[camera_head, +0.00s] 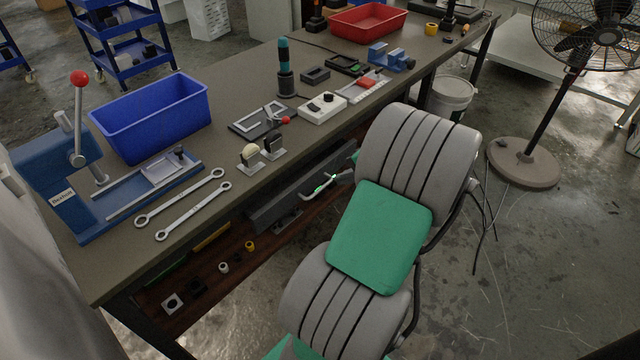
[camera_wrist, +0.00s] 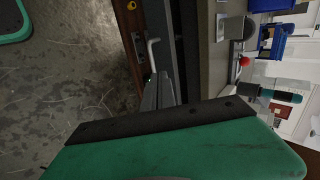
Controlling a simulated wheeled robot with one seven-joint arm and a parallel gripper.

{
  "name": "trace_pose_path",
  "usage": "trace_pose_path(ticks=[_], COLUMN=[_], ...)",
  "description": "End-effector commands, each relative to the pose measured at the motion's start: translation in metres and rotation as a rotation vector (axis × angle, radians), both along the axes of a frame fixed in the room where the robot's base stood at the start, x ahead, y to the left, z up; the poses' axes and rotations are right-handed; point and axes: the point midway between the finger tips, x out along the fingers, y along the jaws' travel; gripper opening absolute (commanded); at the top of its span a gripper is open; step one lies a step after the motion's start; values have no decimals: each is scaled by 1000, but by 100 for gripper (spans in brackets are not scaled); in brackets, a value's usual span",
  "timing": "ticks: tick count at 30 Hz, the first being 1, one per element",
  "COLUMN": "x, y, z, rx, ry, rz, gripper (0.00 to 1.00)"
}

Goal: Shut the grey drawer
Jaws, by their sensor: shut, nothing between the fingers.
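The grey drawer (camera_head: 290,200) is under the front edge of the workbench, with its long dark front facing the aisle. A pale bar handle (camera_head: 322,186) stands out from that front. In the wrist view, the drawer (camera_wrist: 162,25) runs beside the bench edge, with a dark gap between them, so it looks partly out. Its handle (camera_wrist: 152,52) shows just beyond my fingertips. My gripper (camera_wrist: 160,80) is shut and empty, close to the drawer front; I cannot tell whether it touches. In the head view, my arm hides most of the gripper.
The workbench (camera_head: 225,195) carries a blue bin (camera_head: 150,115), two wrenches (camera_head: 185,205), a blue press (camera_head: 60,185) and small tools. A lower shelf (camera_head: 185,290) holds small parts. A fan (camera_head: 525,165) and white bucket (camera_head: 452,95) stand to the right. Floor at the lower right is open.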

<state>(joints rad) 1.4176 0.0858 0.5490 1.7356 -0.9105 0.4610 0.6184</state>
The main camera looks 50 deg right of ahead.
Motion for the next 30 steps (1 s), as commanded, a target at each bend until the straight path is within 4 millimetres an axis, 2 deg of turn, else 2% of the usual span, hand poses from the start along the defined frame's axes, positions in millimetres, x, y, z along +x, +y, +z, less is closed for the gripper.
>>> trace_pose_path(ticks=[2, 5, 8, 19, 24, 30], x=[-11, -8, 2, 61, 89, 100], y=[-13, -16, -14, -12, -12, -12], z=[-6, -9, -20, -75, -72, -71], rx=[22, 27, 27, 26, 22, 22], ry=[-26, -37, -34, -32, -32, -32], rz=[-47, -58, -54, -53, -52, -55], gripper=[0, 0, 0, 0, 0, 0])
